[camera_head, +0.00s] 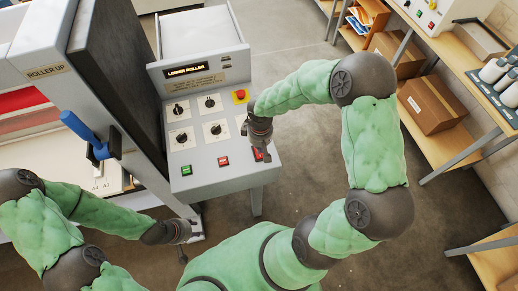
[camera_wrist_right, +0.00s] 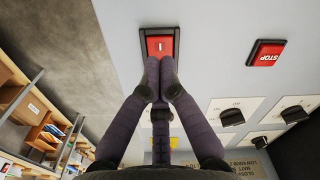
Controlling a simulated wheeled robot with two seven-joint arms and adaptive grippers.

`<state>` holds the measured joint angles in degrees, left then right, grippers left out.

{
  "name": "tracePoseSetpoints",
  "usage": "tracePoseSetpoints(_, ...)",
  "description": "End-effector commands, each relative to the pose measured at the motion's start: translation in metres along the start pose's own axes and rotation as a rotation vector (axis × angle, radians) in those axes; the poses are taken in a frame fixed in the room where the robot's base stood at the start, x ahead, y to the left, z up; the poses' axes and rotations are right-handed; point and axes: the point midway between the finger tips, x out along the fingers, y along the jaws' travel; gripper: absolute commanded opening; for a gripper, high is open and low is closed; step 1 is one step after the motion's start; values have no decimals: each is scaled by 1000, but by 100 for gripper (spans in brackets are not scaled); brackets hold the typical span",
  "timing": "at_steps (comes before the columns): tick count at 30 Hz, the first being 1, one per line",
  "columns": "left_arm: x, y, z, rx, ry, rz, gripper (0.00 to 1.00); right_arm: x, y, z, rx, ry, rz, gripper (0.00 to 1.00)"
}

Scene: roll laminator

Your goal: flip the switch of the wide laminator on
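The wide laminator's grey control panel (camera_head: 205,145) stands in the middle of the head view. A red rocker switch in a black frame, marked "I", sits near the panel's lower right corner; in the right wrist view the switch (camera_wrist_right: 160,46) is at top centre. My right gripper (camera_head: 262,150) is over this corner and partly hides the switch. In the wrist view the right gripper (camera_wrist_right: 159,78) has its fingertips together, empty, at the switch's lower edge; I cannot tell if they touch it. My left gripper (camera_head: 183,246) hangs low in front of the machine, its opening unclear.
The panel carries a green button (camera_head: 186,170), a red STOP button (camera_head: 223,161), several black knobs and a red emergency button (camera_head: 240,96). A blue handle (camera_head: 85,133) juts out at left. Shelves with a cardboard box (camera_head: 432,105) stand at right, across open floor.

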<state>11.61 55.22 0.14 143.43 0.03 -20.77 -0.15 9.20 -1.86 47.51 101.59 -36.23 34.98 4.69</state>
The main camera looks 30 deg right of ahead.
Motion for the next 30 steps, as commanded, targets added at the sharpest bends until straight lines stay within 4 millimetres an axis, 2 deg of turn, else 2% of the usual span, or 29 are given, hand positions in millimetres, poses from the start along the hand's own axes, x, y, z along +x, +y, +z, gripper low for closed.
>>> tracePoseSetpoints(16,-25,9,1,0,0,0,40,-39,0,0,1,1,0,0)
tracePoseSetpoints(30,-25,9,1,0,0,0,40,-40,0,0,1,0,0,0)
